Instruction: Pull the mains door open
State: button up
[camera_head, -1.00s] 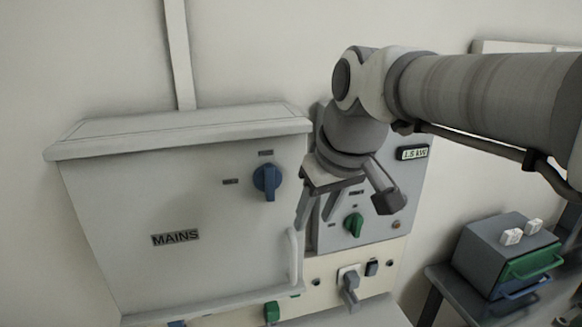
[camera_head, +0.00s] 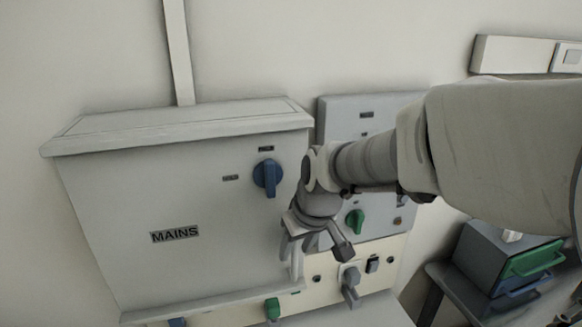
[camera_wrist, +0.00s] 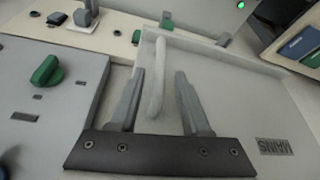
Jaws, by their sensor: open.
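The mains door (camera_head: 190,205) is a light grey panel labelled MAINS on a wall cabinet, and it looks shut. Its pale vertical bar handle (camera_wrist: 157,75) is on the door's right side in the head view, partly hidden by my gripper (camera_head: 294,250). In the wrist view my gripper (camera_wrist: 160,80) is open, with the handle showing between its two fingers. I cannot tell whether either finger touches it. A blue rotary switch (camera_head: 267,178) sits on the upper right of the door.
A grey panel (camera_head: 345,115) with a green knob (camera_head: 354,222) stands right of the cabinet. Below is a cream strip (camera_head: 330,265) with sockets and a grey plug (camera_head: 350,287).

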jog(key=shift+x, duration=1.2)
grip_shut()
dwell(0.6)
